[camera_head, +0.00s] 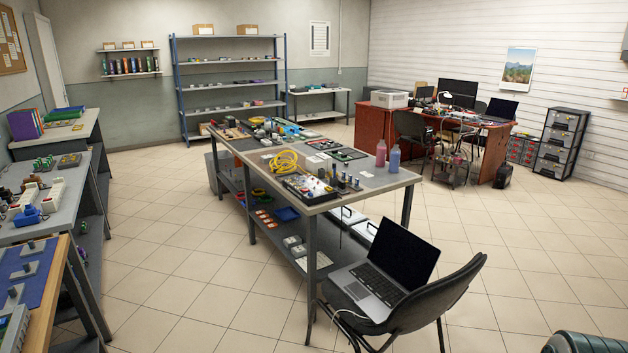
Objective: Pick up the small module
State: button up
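I cannot tell which item is the small module; many small parts are in view and too small to make out. Several small green modules (44,164) stand on the grey bench (70,197) at the left. Small parts on grey plates (24,268) lie on a blue mat at the lower left. The long central workbench (380,181) carries trays of small parts, a coiled yellow hose (284,162) and a board with dark upright fittings (309,187). Small orange and white items lie on its lower shelf. My gripper is not in view.
A chair (422,309) with an open laptop (388,268) stands at the central bench's near end. Pink (381,153) and blue (394,158) bottles stand on that bench. A blue-framed shelf (230,85) and a red desk (375,124) are at the back. Tiled floor (185,270) is open between the benches.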

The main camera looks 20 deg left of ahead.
aim_at(266, 159)
jog(key=k, duration=0.25)
jog(key=u, duration=1.25)
jog(key=i, duration=1.7)
jog(key=u, duration=0.8)
jog(key=i, duration=3.05)
jog(key=z, duration=0.35)
jog(key=i, duration=1.45)
jog(key=z, duration=1.45)
jog(key=i, duration=0.75)
jog(key=z, duration=0.9)
